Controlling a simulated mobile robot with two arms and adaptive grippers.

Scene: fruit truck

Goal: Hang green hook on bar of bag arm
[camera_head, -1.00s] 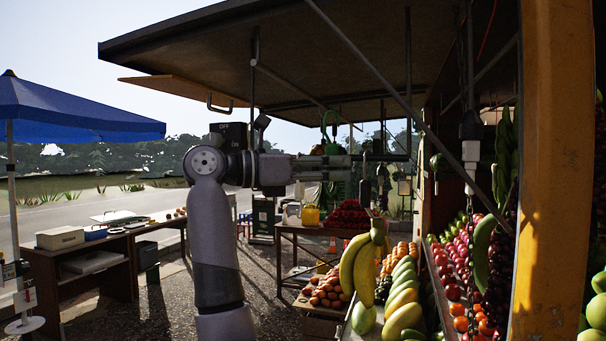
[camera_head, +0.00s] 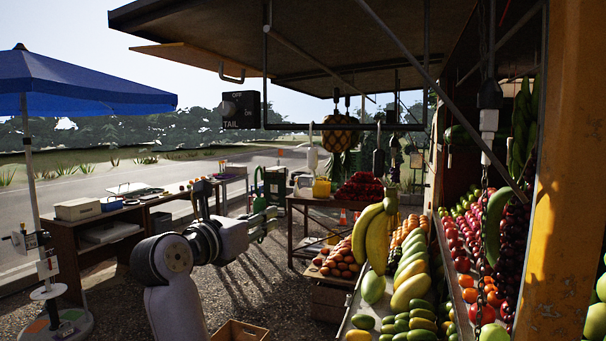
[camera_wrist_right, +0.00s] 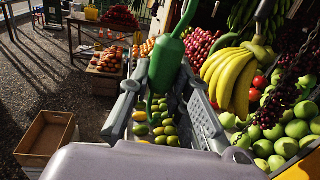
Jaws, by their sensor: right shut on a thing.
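The green hook (camera_wrist_right: 166,66) stands between the fingers of my right gripper (camera_wrist_right: 160,92) in the right wrist view, its wide body low and its thin curved part rising to the top edge. My right gripper (camera_head: 264,218) is shut on it, and a bit of green (camera_head: 260,204) shows at the fingertips in the head view. The dark horizontal bar (camera_head: 300,127) runs under the canopy, well above my gripper and apart from the hook. My left gripper is not in view.
A pineapple (camera_head: 341,134) hangs by the bar. A TAIL switch box (camera_head: 241,109) hangs at its left. Bananas (camera_head: 377,240) and fruit crates fill the right. A wooden crate (camera_head: 240,331) lies on the ground below my arm. A yellow post (camera_head: 540,180) stands at right.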

